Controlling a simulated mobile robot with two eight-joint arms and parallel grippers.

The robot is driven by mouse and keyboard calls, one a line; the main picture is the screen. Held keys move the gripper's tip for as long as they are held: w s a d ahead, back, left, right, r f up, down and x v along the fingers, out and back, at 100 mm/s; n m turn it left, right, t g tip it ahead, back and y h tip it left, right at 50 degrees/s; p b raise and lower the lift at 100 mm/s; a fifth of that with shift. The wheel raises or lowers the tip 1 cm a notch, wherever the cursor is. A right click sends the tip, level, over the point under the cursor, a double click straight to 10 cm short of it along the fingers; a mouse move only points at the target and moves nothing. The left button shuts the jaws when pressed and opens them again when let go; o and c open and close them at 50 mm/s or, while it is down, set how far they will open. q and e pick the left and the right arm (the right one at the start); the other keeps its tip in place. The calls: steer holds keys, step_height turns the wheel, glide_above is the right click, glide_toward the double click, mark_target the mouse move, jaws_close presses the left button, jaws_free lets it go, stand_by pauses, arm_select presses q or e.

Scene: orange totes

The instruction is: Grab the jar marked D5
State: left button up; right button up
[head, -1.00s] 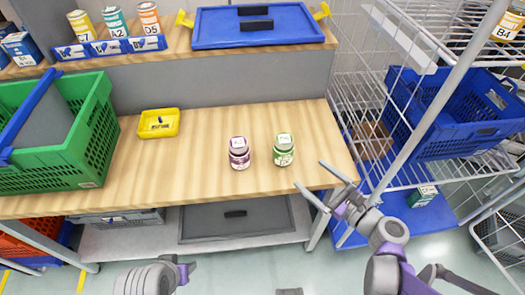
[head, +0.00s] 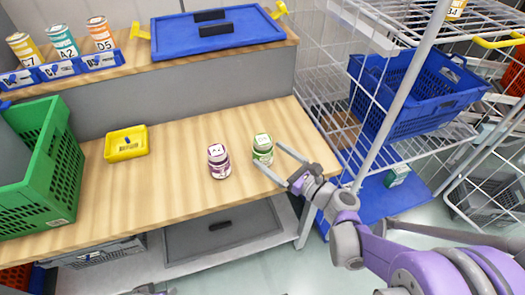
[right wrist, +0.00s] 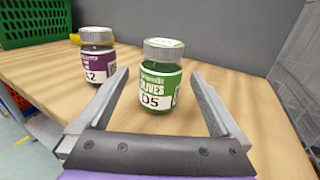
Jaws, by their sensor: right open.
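The green-labelled olives jar marked D5 (right wrist: 158,88) stands upright on the wooden table; it also shows in the head view (head: 263,147). My right gripper (head: 267,153) is open and low over the table, its fingers pointing at the jar. In the right wrist view, the open fingers (right wrist: 158,75) flank the jar, which stands at or just beyond their tips; I cannot tell how deep it is between them. Neither finger visibly grips it. Only a sliver of my left arm shows at the bottom edge of the head view; its jaws cannot be made out.
A purple-labelled jar (head: 219,161) stands just left of the olives jar. A yellow tray (head: 126,143) and green crate (head: 45,170) are farther left. The shelf holds cans, including an orange one marked D5 (head: 101,35), and a blue tote lid (head: 215,32). A wire rack stands right.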

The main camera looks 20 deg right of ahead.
steer(key=x, duration=0.4)
steer(key=shift+w+a+f+b, duration=0.1)
steer(key=shift+w+f+b, duration=0.15)
steer(key=shift+w+b, duration=0.15)
steer(key=shift+s, duration=0.1)
jaws_close()
